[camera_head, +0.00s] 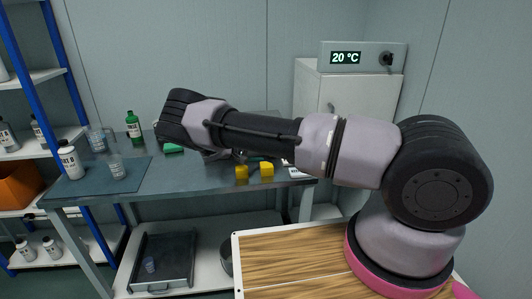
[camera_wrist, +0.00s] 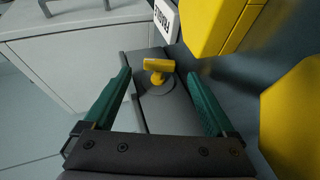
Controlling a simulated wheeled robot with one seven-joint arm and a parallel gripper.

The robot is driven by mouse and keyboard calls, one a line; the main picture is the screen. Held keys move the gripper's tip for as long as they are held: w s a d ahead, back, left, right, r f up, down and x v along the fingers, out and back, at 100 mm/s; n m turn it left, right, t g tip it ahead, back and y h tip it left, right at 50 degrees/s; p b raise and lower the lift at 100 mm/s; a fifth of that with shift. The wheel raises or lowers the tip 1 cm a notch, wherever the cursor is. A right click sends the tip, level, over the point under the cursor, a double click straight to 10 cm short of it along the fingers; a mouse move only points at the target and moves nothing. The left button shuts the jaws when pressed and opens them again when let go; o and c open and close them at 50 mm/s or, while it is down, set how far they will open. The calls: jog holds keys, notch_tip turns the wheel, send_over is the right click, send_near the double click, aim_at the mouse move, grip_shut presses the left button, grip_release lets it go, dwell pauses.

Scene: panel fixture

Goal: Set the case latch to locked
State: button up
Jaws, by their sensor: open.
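The case latch (camera_wrist: 157,70) is a small yellow handle on a round grey disc, set on a dark grey surface in the wrist view. My gripper (camera_wrist: 158,76) is open, with its two green fingers apart on the left and right of the latch. I see no contact between the fingers and the latch. A white label (camera_wrist: 166,20) with dark lettering sits just behind the latch; its words are hard to read. In the head view my arm reaches over the bench and hides the latch and most of the gripper.
Large yellow blocks (camera_wrist: 215,25) stand close on the right in the wrist view. In the head view, two small yellow pieces (camera_head: 266,169) show on the bench (camera_head: 210,178). Bottles (camera_head: 70,160) and glassware stand at the left. A white cabinet (camera_head: 345,95) with a temperature display is behind.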

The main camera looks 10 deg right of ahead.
jog(key=v, duration=0.8)
